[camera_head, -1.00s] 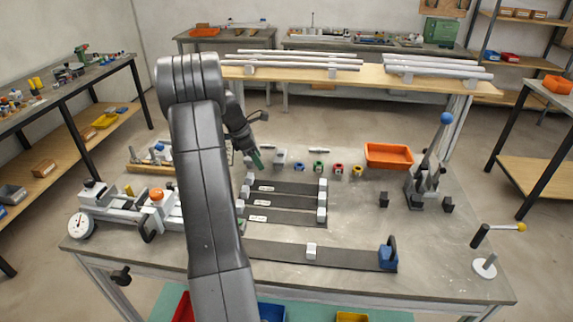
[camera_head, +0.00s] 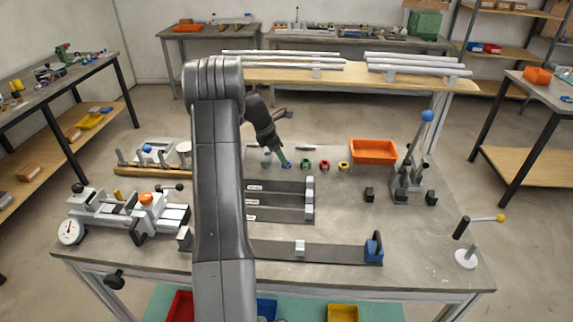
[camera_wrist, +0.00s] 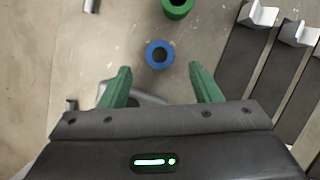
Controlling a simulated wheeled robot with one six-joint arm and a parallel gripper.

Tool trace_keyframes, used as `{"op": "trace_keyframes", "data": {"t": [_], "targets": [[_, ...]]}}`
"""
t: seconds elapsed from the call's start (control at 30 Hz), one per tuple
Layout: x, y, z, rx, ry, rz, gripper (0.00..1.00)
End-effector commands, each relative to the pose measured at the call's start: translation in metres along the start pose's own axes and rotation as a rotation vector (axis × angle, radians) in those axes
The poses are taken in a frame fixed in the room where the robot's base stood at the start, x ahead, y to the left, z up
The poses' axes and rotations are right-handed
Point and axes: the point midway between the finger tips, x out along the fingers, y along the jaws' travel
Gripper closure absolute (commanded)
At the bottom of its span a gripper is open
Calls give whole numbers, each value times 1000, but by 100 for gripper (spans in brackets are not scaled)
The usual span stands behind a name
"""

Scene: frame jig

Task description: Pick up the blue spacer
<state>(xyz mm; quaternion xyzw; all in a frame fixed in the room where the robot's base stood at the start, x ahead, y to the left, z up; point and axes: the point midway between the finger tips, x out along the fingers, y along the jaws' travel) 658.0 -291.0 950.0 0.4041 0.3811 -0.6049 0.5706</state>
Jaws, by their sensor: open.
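The blue spacer (camera_wrist: 160,54) is a small ring with a hole, standing on the grey table top in the wrist view. It lies ahead of and between the green fingertips of my gripper (camera_wrist: 162,84), which are spread wide with nothing between them. In the head view my gripper (camera_head: 283,160) is low over the back of the table, close to the blue spacer (camera_head: 287,164), and partly covers it.
A green spacer (camera_wrist: 177,7) is close to the blue one; in the head view a red spacer (camera_head: 325,165) and a yellow spacer (camera_head: 344,167) continue the row. An orange tray (camera_head: 374,151) is to the right. Dark rails with pale blocks (camera_head: 309,183) lie in front.

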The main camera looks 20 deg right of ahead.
Motion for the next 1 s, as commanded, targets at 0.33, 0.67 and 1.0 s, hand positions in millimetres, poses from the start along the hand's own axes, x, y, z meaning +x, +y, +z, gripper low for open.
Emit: {"op": "trace_keyframes", "data": {"t": [0.33,0.67,1.0], "targets": [[39,0,0,0,0,0,43],[39,0,0,0,0,0,80],[38,0,0,1,0,0,90]]}}
